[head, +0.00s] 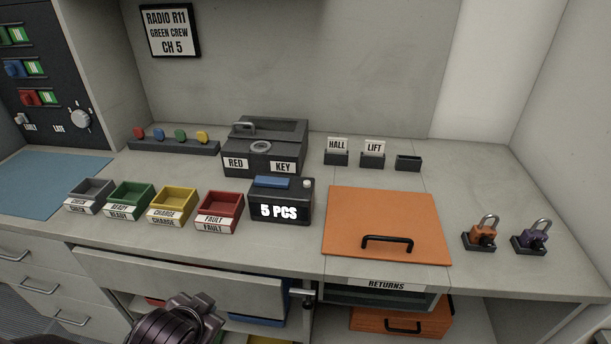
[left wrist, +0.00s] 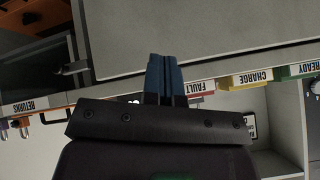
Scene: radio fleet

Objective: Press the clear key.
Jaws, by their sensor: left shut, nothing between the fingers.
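A dark counting box (head: 281,204) stands on the counter and its display reads "5 PCS". It has a blue pad (head: 272,183) on top and a small pale round button (head: 307,184) at its top right corner. No lettering on that button is legible, so I cannot tell for sure that it is the clear key. My left arm shows at the bottom of the head view, below the counter edge. In the left wrist view my left gripper (left wrist: 164,60) has its blue fingers together and empty, in front of a grey drawer front (left wrist: 200,30). My right gripper is out of view.
A red bin (head: 220,207) stands left of the box, with yellow, green and grey bins further left. A black lockbox (head: 264,147) is behind it. An orange panel with a handle (head: 386,222) lies to the right. Two padlocks (head: 480,234) stand further right.

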